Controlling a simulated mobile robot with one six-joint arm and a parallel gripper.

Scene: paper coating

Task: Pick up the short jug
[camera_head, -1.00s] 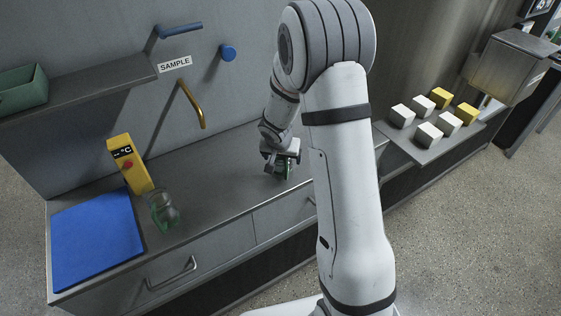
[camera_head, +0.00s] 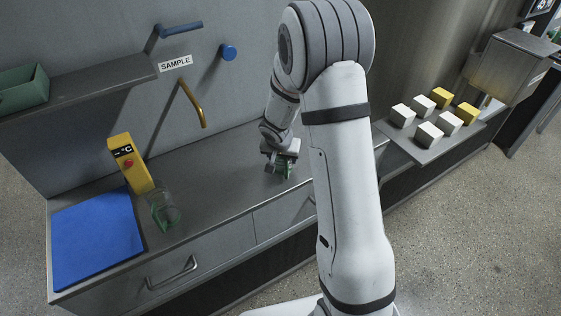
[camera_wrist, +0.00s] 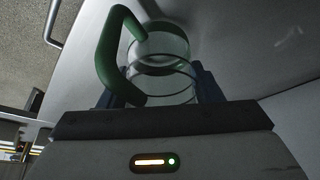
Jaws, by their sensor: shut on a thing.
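The jug (camera_wrist: 163,68) in the wrist view is clear glass with dark bands and a green handle (camera_wrist: 108,52) on its left side. My gripper (camera_wrist: 163,88) is shut on it, with a dark finger on each side of the glass. In the head view my gripper (camera_head: 281,165) is over the grey counter, and only a bit of green from the jug shows below it. A second clear jug with a green handle (camera_head: 163,211) stands on the counter beside the blue mat. I cannot tell from the head view whether the held jug touches the counter.
A blue mat (camera_head: 97,242) and a yellow temperature device (camera_head: 131,165) are at the counter's (camera_head: 220,190) left. A shelf with a green bin (camera_head: 22,90) is on the wall. White and yellow blocks (camera_head: 429,134) sit on a side shelf at right.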

